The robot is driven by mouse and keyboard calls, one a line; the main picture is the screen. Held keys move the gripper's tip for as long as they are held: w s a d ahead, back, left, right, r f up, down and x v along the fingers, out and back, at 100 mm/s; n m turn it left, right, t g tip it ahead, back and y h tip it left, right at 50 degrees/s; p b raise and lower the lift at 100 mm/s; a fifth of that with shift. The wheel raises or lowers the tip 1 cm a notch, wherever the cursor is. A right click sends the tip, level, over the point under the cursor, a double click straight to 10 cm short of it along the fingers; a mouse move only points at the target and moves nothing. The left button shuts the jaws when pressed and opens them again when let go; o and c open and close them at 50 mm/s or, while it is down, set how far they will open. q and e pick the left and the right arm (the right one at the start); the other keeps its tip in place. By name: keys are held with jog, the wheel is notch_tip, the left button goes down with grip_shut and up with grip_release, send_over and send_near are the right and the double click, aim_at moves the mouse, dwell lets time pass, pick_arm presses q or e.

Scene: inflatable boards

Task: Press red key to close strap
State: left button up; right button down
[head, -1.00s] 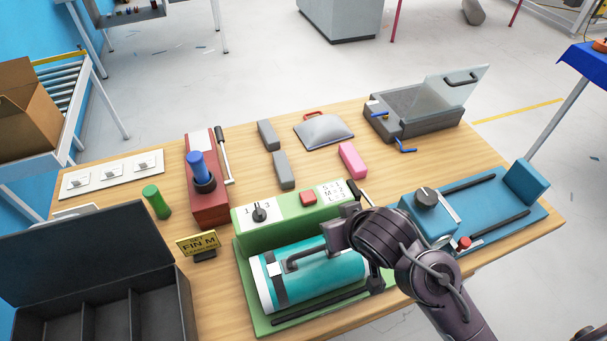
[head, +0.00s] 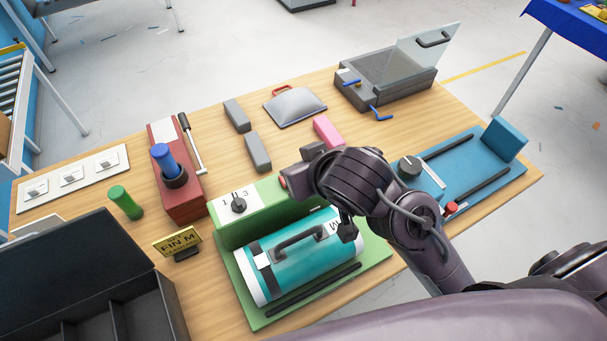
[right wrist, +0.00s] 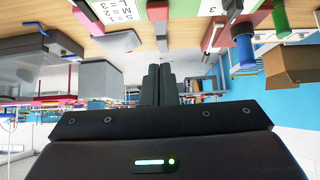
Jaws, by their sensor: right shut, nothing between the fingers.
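The green machine (head: 262,190) stands at the table's front and cradles a teal cylinder (head: 292,262) with a dark handle and an M label. A dark strap band shows near the cylinder's left end; my arm hides part of the right end. The red key (head: 283,182) on the machine's top is mostly covered by my right gripper (head: 298,181). In the right wrist view, the red key (right wrist: 157,10) shows near the upper edge, beyond the closed fingers (right wrist: 159,70). The right gripper is shut and empty; I cannot tell if it touches the key. My left gripper is out of view.
A dial (head: 239,204) sits left of the key. The sign (head: 178,241), red lever block (head: 178,190) and dark open case (head: 95,265) lie further left. A blue fixture (head: 470,170) is to the right. Grey and pink blocks lie behind.

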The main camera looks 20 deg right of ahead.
jog(key=x, duration=0.7)
jog(key=shift+w+f+b, duration=0.2)
jog(key=shift+b, duration=0.15)
jog(key=f, duration=0.3)
jog(key=shift+w+f, duration=0.3)
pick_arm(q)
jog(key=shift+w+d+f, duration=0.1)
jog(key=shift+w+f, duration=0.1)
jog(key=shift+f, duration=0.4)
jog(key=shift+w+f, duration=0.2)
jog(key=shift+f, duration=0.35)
pick_arm(e)
jog(key=shift+f, duration=0.6)
